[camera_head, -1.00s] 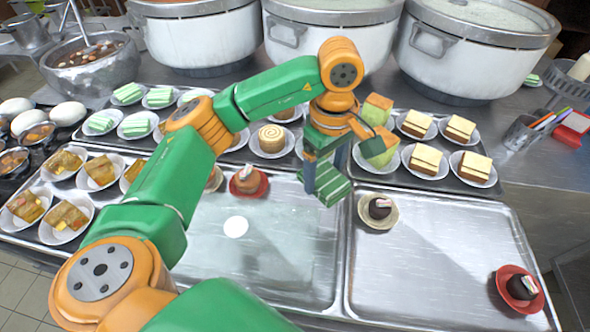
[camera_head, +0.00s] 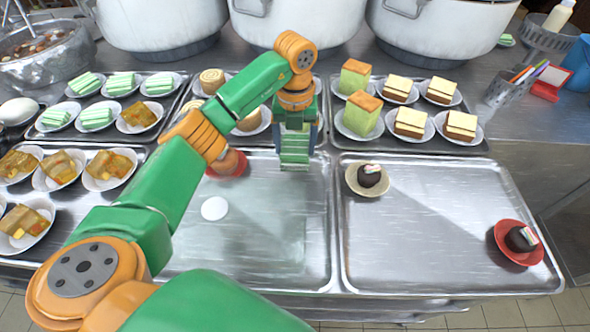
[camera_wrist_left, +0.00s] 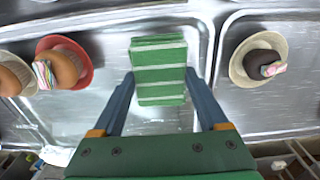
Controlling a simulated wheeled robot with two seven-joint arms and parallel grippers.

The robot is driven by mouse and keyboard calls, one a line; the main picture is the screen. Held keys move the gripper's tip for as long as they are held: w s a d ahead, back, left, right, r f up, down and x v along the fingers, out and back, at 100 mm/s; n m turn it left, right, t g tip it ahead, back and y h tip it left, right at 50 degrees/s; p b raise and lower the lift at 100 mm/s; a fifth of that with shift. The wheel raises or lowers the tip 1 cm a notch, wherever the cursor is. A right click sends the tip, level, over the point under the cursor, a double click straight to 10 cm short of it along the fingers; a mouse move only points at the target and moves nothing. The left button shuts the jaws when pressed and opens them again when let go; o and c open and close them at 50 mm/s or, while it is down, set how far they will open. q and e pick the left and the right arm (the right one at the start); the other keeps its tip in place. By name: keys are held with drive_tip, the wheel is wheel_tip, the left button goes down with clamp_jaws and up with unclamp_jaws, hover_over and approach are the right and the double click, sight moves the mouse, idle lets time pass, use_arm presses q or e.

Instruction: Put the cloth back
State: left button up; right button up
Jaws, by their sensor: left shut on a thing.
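The cloth (camera_head: 294,157) is a folded green block with white stripes. My left gripper (camera_head: 297,128) is shut on it and points down over the right part of the left metal tray (camera_head: 262,262). In the left wrist view the cloth (camera_wrist_left: 158,70) sits between the two blue fingers of the gripper (camera_wrist_left: 159,76). I cannot tell whether its underside touches the tray. My right gripper is in neither view.
A red plate with a brown bun (camera_head: 230,164) and a white disc (camera_head: 215,208) lie left of the cloth. The right tray (camera_head: 420,245) holds two dark cakes on plates, with free room between. Plated cakes and large pots (camera_head: 290,25) stand behind.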

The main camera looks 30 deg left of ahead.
sight(295, 146)
use_arm(q)
wheel_tip(295, 146, down, 7)
drive_tip(key=shift+r+p, duration=0.15)
drive_tip(key=shift+p, duration=0.25)
drive_tip(key=shift+f, duration=0.3)
drive_tip(key=o, duration=1.1)
drive_tip(key=shift+r, duration=0.35)
wheel_tip(295, 146, up, 11)
drive_tip(key=shift+f+b, duration=0.15)
drive_tip(key=shift+b, duration=0.4)
drive_tip(key=shift+r, duration=0.55)
drive_tip(key=shift+f, duration=0.1)
